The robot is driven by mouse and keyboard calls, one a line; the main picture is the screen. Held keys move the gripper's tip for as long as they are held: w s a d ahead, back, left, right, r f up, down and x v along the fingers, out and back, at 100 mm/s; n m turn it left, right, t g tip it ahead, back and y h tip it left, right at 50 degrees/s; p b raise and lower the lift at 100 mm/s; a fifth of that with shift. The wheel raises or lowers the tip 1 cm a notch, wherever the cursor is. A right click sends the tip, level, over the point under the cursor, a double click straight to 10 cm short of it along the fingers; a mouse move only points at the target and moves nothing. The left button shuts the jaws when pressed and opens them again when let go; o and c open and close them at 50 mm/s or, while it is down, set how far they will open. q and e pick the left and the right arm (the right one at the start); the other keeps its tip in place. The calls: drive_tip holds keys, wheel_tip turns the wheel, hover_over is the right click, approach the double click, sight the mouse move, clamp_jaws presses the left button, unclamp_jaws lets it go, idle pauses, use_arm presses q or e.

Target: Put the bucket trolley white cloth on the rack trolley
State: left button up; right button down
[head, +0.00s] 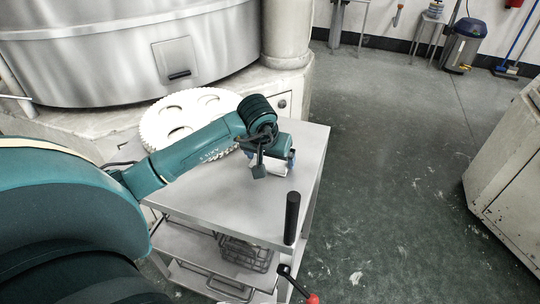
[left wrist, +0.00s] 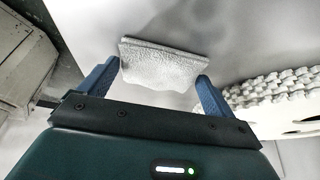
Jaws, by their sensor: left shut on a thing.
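My left gripper (head: 270,163) is over the grey top of a trolley (head: 215,207) with wire baskets below, which looks like the rack trolley. In the left wrist view its two blue fingers (left wrist: 157,82) are shut on a white, textured cloth (left wrist: 163,66), which sits between them. In the head view a small part of the cloth (head: 268,166) shows under the gripper; the rest is hidden by it. I cannot tell whether the cloth touches the top. My right gripper is not in view.
A black upright handle (head: 292,218) stands at the near right corner, with a red knob (head: 313,299) below. A pale cabinet (head: 510,170) is at right; the floor between is clear.

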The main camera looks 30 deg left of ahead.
use_arm(q)
drive_tip(key=shift+f, duration=0.1)
drive_tip(key=o, duration=0.7)
drive_tip(key=shift+r, duration=0.45)
drive_tip(key=v, duration=1.1)
drive_tip(key=shift+s+r, duration=0.2)
drive_tip(key=shift+s, duration=0.05)
